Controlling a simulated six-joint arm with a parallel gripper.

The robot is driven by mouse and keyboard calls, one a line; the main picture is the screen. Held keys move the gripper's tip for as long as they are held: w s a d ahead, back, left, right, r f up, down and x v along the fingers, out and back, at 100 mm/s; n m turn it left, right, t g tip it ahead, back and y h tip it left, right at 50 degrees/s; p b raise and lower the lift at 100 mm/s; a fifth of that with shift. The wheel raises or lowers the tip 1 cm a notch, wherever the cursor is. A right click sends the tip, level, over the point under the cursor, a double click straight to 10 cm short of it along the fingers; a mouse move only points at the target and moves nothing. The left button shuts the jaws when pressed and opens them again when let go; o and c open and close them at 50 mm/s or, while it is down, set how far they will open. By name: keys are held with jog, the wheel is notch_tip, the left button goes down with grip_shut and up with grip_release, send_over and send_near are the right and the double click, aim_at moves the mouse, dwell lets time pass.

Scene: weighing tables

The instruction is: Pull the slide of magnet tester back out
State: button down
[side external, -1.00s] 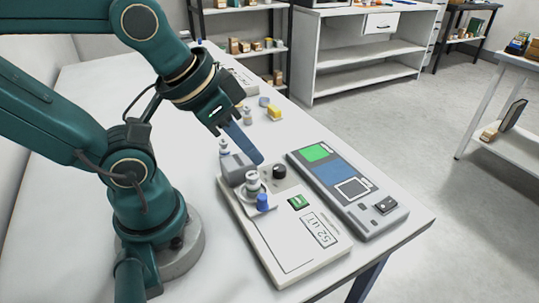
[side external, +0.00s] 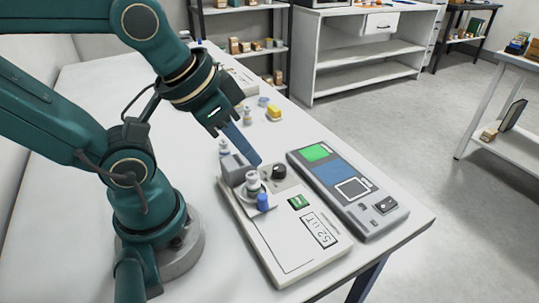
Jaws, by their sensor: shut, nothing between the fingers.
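The magnet tester (side external: 283,238) is a flat white device near the table's front edge, with a reading that looks like 52 uT and a small green display. At its far left end are a grey block (side external: 236,168), a black knob (side external: 279,171) and a slide (side external: 256,191) carrying a small grey-white piece, with a blue knob (side external: 263,202) at its near end. My gripper (side external: 254,160) is shut and empty, its blue fingers pointing down just above the tester between the grey block and the black knob. Whether the fingertips touch anything cannot be told.
A grey device (side external: 348,190) with green and blue panels stands close to the right of the tester. The table is clear at the left and front.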

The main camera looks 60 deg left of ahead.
dwell(0.4)
jog(key=c, duration=1)
grip_release()
jog(key=shift+o, duration=1.3)
jog(key=shift+n, duration=0.3)
jog(key=n+g, duration=0.5)
jog(key=n, duration=0.5)
send_over(262, 196)
notch_tip(262, 196, down, 4)
jog(key=shift+w+d+f, duration=0.1)
jog(key=shift+f, duration=0.15)
jog(key=shift+f+g, duration=0.3)
jog(key=shift+f, duration=2.8)
